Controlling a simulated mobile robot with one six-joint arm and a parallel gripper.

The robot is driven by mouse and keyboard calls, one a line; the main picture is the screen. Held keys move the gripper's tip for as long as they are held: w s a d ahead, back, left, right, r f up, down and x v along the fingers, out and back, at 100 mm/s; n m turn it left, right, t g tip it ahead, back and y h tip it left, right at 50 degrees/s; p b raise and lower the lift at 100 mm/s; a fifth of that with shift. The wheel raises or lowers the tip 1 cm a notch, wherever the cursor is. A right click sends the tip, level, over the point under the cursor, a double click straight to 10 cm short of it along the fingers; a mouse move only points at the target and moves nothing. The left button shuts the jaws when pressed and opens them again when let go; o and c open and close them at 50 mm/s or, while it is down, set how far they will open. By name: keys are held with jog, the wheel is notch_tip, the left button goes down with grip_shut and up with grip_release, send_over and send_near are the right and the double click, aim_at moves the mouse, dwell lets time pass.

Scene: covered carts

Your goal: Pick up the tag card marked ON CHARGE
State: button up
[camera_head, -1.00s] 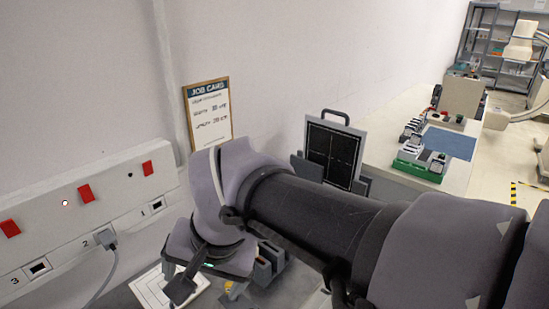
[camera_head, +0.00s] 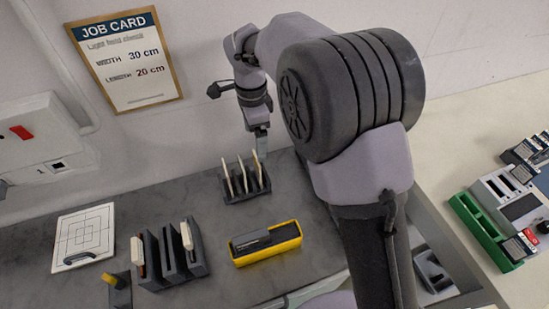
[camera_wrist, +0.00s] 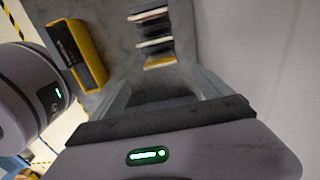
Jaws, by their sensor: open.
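Several thin pale tag cards stand edge-on in a small dark slotted rack (camera_head: 245,197) on the grey bench. One card (camera_head: 254,166) is at the middle of the rack in the head view. The cards also show in the wrist view, one of them (camera_wrist: 154,43) just beyond my fingers. No writing on the cards is legible, so I cannot tell which is marked ON CHARGE. My gripper (camera_head: 262,150) is open above the back right of the rack. In the wrist view my gripper (camera_wrist: 163,88) has nothing between its fingers.
A job card (camera_head: 125,60) hangs on the wall behind. A green tray (camera_head: 484,233) is at the right.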

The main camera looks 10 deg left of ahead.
aim_at(255, 158)
jog(key=f+b, duration=0.1)
jog(key=f, duration=0.4)
jog(key=f+b, duration=0.1)
jog(key=f, duration=0.3)
jog(key=shift+s+a+f+b, duration=0.1)
jog(key=shift+a+f+b, duration=0.1)
jog(key=shift+f+b, duration=0.2)
notch_tip(255, 158, down, 5)
jog(key=shift+d+f+b, duration=0.1)
jog(key=shift+f+b, duration=0.05)
jog(key=shift+b, duration=0.95)
jog(key=shift+r, duration=0.2)
jog(key=c, duration=1.4)
